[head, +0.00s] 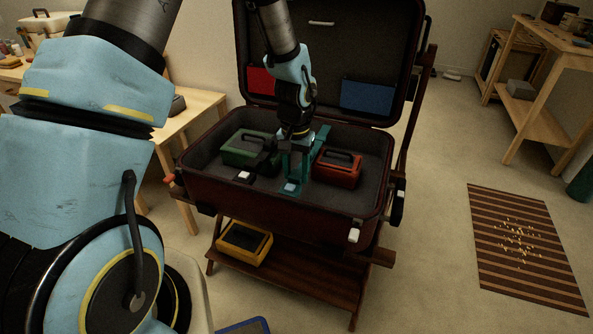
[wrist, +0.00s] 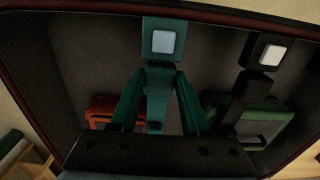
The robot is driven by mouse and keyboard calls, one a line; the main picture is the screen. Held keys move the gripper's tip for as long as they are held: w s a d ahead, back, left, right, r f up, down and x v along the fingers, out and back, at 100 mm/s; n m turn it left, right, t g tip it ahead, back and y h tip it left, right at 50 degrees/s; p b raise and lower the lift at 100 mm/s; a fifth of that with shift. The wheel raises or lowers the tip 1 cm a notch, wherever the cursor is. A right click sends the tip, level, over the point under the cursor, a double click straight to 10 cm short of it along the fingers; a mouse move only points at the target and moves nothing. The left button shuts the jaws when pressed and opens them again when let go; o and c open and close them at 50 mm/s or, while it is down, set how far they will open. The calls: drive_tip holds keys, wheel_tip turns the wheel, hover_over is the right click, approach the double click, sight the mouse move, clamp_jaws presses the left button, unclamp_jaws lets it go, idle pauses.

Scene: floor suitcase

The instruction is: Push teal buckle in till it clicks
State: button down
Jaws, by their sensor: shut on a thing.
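The teal buckle (head: 292,188) has a pale blue button and sits at the near side of the open suitcase. It also shows in the wrist view (wrist: 148,42), at the top middle. A teal tongue on a strap (wrist: 158,108) runs straight up to the buckle in the wrist view. My gripper (wrist: 162,73) is shut on this tongue, close against the buckle's mouth. In the head view my gripper (head: 293,175) points down just behind the buckle. The fingers hide the joint, so I cannot tell how deep the tongue sits.
The suitcase (head: 270,203) stands on a wooden rack with its lid up. A green case (head: 240,157) lies left of my gripper, a red case (head: 336,175) right. A black buckle (wrist: 258,65) with a white button is beside the teal one. Open floor lies right of the rack.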

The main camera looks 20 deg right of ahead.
sight(295, 175)
drive_tip(key=shift+c, duration=1.8)
unclamp_jaws()
drive_tip(key=shift+s+a+f, duration=0.1)
drive_tip(key=shift+s+a, duration=0.05)
wheel_tip(295, 175, up, 11)
drive_tip(key=shift+f, duration=0.1)
